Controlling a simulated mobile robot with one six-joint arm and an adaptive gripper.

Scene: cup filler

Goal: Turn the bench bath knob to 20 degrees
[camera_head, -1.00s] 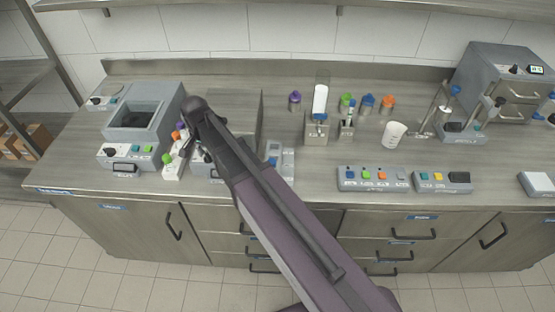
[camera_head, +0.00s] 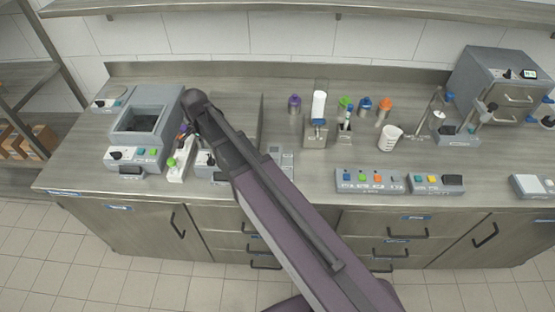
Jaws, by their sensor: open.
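The bench bath (camera_head: 172,108) is a grey box with an open dark basin at the left of the bench. Its front panel carries a black knob (camera_head: 116,155) at the left, with a teal and a green button beside it and a small display below. The knob's angle is too small to read. My arm reaches in from the lower right and bends at the bath's right side. My gripper (camera_head: 189,141) is small in view, partly hidden by my arm, just right of the bath. It is open, apart from the knob, and the knob is unobstructed.
A white rack (camera_head: 178,170) with coloured caps stands between bath and arm. Another device (camera_head: 205,160) is partly hidden behind my arm. A small box (camera_head: 102,104) with a knob sits left of the bath. Button panels (camera_head: 370,181) and a white cup (camera_head: 390,138) are at right.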

